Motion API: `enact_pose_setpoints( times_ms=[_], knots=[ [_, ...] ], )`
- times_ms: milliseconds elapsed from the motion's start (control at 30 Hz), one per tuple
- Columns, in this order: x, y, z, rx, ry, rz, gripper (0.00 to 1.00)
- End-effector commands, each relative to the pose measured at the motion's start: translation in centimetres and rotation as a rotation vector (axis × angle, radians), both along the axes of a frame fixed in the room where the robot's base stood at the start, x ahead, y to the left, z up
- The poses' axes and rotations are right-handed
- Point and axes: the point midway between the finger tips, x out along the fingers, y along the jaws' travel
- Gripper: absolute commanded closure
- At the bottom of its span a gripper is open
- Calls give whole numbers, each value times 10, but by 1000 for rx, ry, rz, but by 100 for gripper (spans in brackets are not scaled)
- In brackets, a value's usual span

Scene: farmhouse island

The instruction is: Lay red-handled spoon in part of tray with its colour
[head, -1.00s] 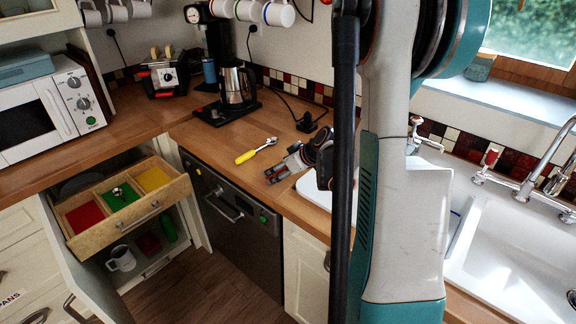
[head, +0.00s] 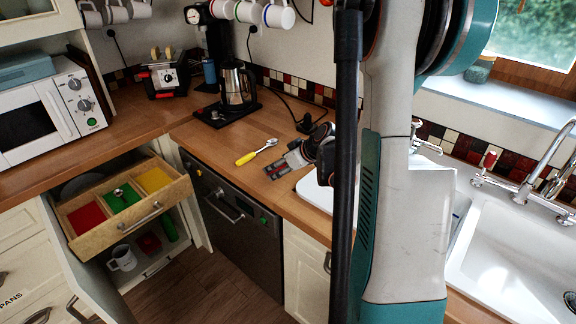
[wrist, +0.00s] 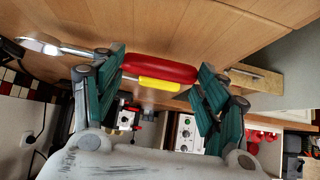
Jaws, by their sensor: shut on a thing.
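My gripper (wrist: 160,72) is shut on the red handle of the red-handled spoon (wrist: 150,66); the handle lies across between the green fingers. Its metal bowl end sticks out to the left in the wrist view. In the head view my gripper (head: 277,171) is low over the counter, right of the yellow-handled spoon (head: 246,158); the held spoon is hard to make out there. The tray (head: 122,232) is in the pulled-out drawer at lower left, with a red part (head: 86,218), a green part (head: 123,197) and a yellow part (head: 154,180). A spoon lies in the green part.
The wooden counter (head: 190,130) holds a coffee maker (head: 235,88) and a toaster (head: 165,80). A microwave (head: 45,112) stands at left. A dishwasher (head: 235,225) is below the counter. The sink (head: 520,250) is at right. Space above the drawer looks clear.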

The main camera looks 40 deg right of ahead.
Motion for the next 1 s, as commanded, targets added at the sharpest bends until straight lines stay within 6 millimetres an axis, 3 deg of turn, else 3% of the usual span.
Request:
enact_pose_setpoints(
  times_ms=[533,867,1000],
  knots=[
    [0,0,26,1,-1,-1,71],
    [0,0,28,1,-1,-1,71],
    [3,9,26,0,-1,-1,71]
  ],
)
